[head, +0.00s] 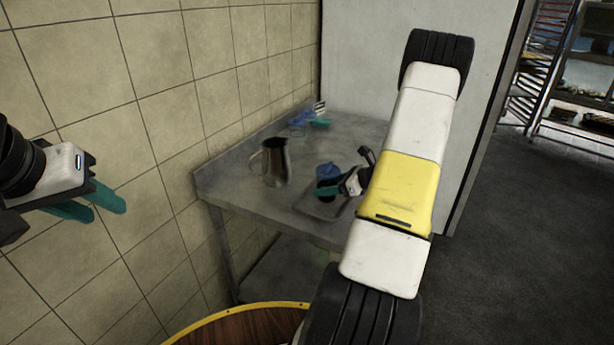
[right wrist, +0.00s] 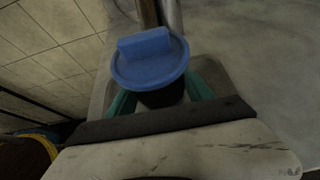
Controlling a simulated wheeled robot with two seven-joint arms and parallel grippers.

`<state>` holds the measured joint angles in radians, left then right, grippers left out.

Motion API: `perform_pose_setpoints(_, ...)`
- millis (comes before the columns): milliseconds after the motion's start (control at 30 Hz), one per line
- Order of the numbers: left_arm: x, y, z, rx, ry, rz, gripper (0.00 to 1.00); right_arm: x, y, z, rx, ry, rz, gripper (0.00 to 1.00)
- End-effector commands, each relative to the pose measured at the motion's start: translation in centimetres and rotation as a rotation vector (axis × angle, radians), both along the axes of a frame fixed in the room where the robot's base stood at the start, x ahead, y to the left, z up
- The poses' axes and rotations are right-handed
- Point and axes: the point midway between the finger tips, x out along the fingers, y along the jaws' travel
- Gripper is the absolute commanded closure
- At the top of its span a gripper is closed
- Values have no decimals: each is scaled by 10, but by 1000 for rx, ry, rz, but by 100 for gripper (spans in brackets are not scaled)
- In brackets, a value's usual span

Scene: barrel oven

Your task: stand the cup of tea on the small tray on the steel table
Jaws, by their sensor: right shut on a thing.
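The cup of tea shows as a dark cup (right wrist: 160,97) under a blue lid (right wrist: 150,58) in the right wrist view. In the head view its blue lid (head: 328,171) is over the small tray (head: 337,212) on the steel table (head: 232,180). My right gripper (head: 328,189) is shut on the cup, with teal fingers on both sides of it. The cup looks upright; I cannot tell whether its base touches the tray. The gripper hides part of the cup and tray. My left gripper (head: 100,205) is open and empty, away from the table at the left.
A metal pitcher (head: 274,165) stands on the table left of the tray. Small blue and teal items (head: 308,120) lie at the table's back corner. A tiled wall (head: 160,90) borders the table. A round wooden top (head: 245,330) is at the bottom, and shelving (head: 575,115) is at right.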

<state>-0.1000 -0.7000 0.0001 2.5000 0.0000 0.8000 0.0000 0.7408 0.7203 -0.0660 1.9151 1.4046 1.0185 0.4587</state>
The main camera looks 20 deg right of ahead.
Motion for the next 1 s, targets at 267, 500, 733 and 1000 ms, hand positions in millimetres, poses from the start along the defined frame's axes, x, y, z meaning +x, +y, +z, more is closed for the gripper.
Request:
perform_pose_setpoints(267, 0, 0, 0, 0, 0, 0, 64, 0, 0, -2, 0, 0, 0, 26)
perform_pose_setpoints(500, 0, 0, 0, 0, 0, 0, 64, 0, 0, -2, 0, 0, 0, 18)
perform_pose_setpoints(733, 0, 0, 0, 0, 0, 0, 64, -4, -4, 3, -2, 0, -3, 18)
perform_pose_setpoints(1000, 0, 0, 0, 0, 0, 0, 64, -39, -34, 29, -3, -1, -3, 18)
